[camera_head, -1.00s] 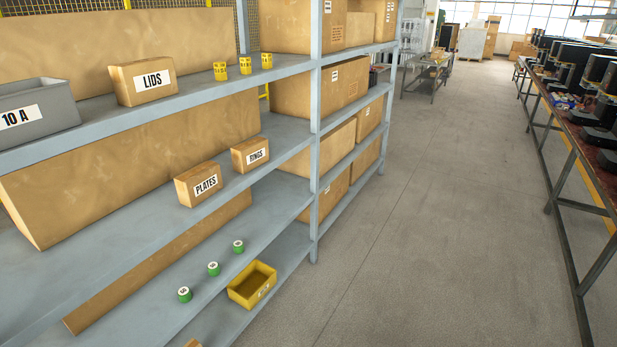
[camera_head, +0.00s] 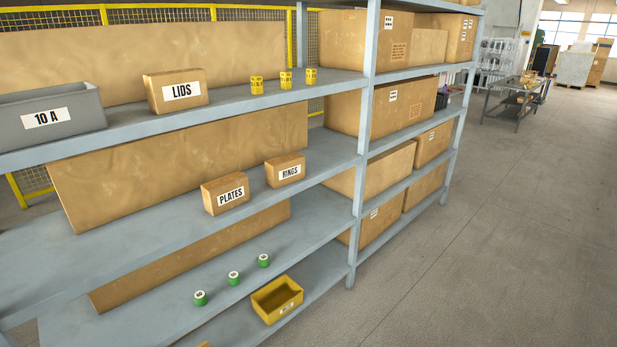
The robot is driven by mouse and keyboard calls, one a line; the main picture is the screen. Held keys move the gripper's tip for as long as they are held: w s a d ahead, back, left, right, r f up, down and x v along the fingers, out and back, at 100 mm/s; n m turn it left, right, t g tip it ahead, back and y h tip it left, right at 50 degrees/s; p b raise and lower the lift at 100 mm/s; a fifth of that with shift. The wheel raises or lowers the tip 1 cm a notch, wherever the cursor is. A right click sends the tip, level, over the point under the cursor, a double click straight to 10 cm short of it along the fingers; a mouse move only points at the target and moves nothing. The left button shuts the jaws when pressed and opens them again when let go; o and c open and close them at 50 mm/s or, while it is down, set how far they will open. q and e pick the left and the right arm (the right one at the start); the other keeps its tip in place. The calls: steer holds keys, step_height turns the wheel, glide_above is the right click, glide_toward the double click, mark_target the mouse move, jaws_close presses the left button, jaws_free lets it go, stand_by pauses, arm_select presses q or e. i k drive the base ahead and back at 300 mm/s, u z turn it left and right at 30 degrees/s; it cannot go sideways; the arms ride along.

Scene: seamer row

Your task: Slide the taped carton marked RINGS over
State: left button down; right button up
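The carton marked RINGS (camera_head: 285,171) is a small brown box with a white label on its front. It sits on the middle shelf (camera_head: 130,232), towards the shelf's right end, short of the upright post. The carton marked PLATES (camera_head: 225,194) stands just left of it and nearer the front edge, with a small gap between them. A large plain brown carton (camera_head: 180,165) stands behind both. Neither of my grippers shows in the head view.
On the shelf above are a grey bin (camera_head: 50,118), a LIDS carton (camera_head: 176,91) and three yellow cylinders (camera_head: 286,80). Below are three green-sided cylinders (camera_head: 234,278) and a yellow bin (camera_head: 277,299). A grey post (camera_head: 367,140) stands right; open floor (camera_head: 500,240) lies beyond.

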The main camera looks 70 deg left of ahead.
mark_target(282, 171)
steer(key=u, duration=0.2)
steer(key=i, duration=1.5)
steer(key=u, duration=1.55)
steer(key=i, duration=0.85)
steer(key=u, duration=0.9)
